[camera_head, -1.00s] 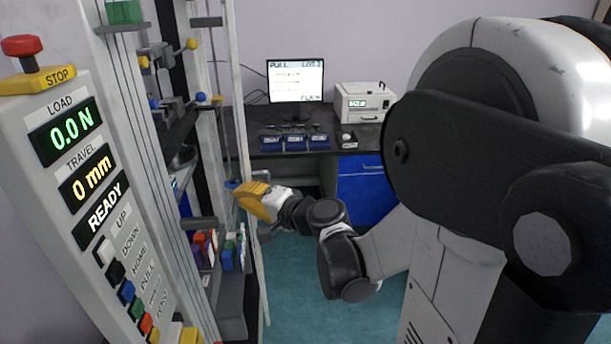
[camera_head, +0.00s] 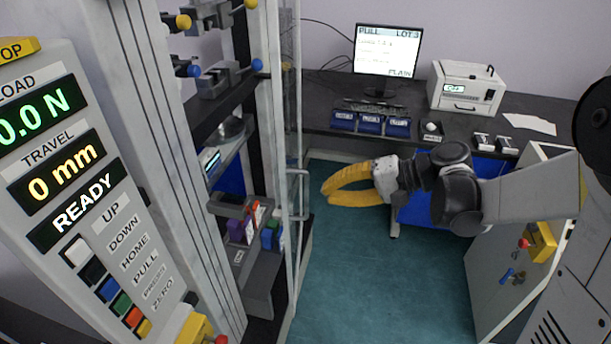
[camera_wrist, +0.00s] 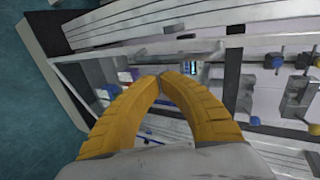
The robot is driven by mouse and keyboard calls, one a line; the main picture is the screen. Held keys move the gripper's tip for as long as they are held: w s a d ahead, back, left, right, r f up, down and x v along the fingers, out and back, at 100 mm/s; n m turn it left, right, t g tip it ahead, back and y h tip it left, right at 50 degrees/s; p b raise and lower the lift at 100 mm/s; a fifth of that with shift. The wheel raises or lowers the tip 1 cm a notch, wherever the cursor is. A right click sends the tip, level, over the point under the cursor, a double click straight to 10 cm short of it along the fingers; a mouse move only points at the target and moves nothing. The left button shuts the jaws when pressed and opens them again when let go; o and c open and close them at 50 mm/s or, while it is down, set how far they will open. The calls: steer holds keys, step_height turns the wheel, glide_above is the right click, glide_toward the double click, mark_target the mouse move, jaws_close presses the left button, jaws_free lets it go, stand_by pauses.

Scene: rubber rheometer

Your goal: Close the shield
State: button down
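The shield is a clear panel with a pale upright edge (camera_head: 291,120) on the right side of the test machine in the head view. It carries a grey bar handle (camera_head: 305,195). I cannot tell from here how far the shield stands open. My gripper (camera_head: 325,195), with yellow curved fingers, is just to the right of the handle, with a small gap in the picture. In the wrist view, the two fingertips (camera_wrist: 163,75) meet with nothing visible between them. The machine's frame and shelves lie beyond them.
The control panel (camera_head: 75,190) reads 0.0 N, 0 mm and READY. Coloured samples stand in a rack (camera_head: 262,280) inside the machine. A dark bench (camera_head: 325,85) with a monitor (camera_head: 388,50) is behind. A cabinet (camera_head: 500,270) stands right; green floor (camera_head: 370,290) is clear between.

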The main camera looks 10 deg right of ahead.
steer(key=w+d+f+n+g+y, duration=0.1)
steer(key=d+f+n+y, duration=0.1)
steer(key=d+y, duration=0.4)
steer(key=w+a+b, duration=0.2)
steer(key=a+b, duration=0.1)
steer(key=a, duration=1)
steer(key=shift+w+a+r, duration=0.2)
steer(key=shift+w+a, duration=0.1)
steer(key=shift+w, duration=0.1)
steer(key=w+a, duration=0.2)
steer(key=a, duration=0.5)
steer(key=shift+a+b, duration=0.3)
steer(key=shift+b, duration=0.05)
steer(key=shift+r, duration=0.1)
